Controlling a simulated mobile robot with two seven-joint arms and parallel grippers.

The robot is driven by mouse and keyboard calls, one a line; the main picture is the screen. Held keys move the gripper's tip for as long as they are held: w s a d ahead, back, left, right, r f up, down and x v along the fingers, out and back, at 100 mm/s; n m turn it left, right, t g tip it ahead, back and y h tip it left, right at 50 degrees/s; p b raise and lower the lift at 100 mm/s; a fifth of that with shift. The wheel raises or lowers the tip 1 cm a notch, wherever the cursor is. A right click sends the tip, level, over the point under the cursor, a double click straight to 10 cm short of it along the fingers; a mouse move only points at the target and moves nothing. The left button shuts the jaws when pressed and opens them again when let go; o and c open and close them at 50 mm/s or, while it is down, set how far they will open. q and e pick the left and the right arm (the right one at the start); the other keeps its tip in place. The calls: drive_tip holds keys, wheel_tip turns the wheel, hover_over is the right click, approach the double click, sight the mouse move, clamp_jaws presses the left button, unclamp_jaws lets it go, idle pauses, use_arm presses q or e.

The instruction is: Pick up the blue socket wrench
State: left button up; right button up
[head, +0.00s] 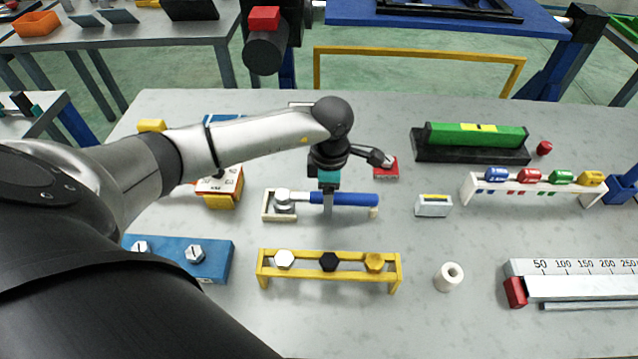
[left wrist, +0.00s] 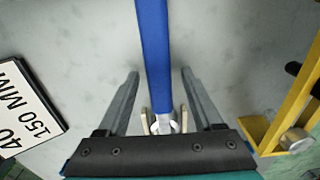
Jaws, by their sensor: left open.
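The blue socket wrench (head: 352,199) lies across the bench, with its silver head at the left on a pale wooden holder (head: 266,207) and its blue handle pointing right. My left gripper (head: 328,206) is above the handle near the head end, pointing down. In the left wrist view the blue handle (left wrist: 153,50) runs between the two open fingers of the gripper (left wrist: 160,76), with a gap on each side. The silver part of the wrench is mostly hidden behind the gripper body. My right gripper is not in view.
A yellow rack with hex bolts (head: 330,275) stands in front of the wrench, and a blue block with bolts (head: 218,262) is at front left. A small grey box (head: 433,206) stands to the right.

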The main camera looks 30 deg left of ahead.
use_arm(q)
clamp_jaws()
idle(0.4)
drive_tip(key=shift+r, duration=0.1)
